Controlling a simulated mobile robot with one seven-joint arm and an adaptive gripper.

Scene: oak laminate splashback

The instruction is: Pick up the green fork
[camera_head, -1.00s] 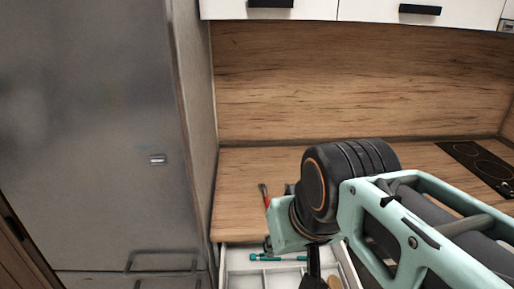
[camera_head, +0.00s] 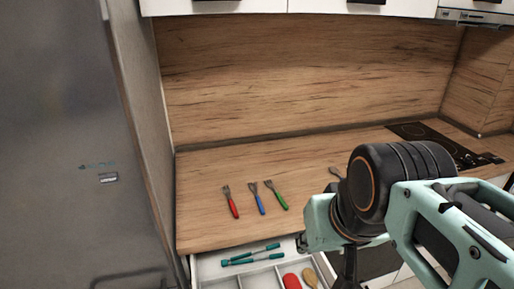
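The green fork (camera_head: 276,194) lies on the wooden countertop, tines away from me. It is the rightmost of three coloured utensils, beside a blue one (camera_head: 257,198) and a red one (camera_head: 231,202). My arm is to the right of the fork and does not cover it. My gripper is mostly hidden behind the arm's wrist; dark parts show below it (camera_head: 347,266). The fingertips cannot be made out, so I cannot tell whether it is open or shut. The green fork lies free on the counter, apart from my arm.
An open drawer (camera_head: 208,266) below the counter holds teal-handled utensils (camera_head: 250,256), a red item (camera_head: 291,281) and a wooden spoon (camera_head: 310,278). A cooktop (camera_head: 434,142) is at right, a fridge (camera_head: 70,140) at left.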

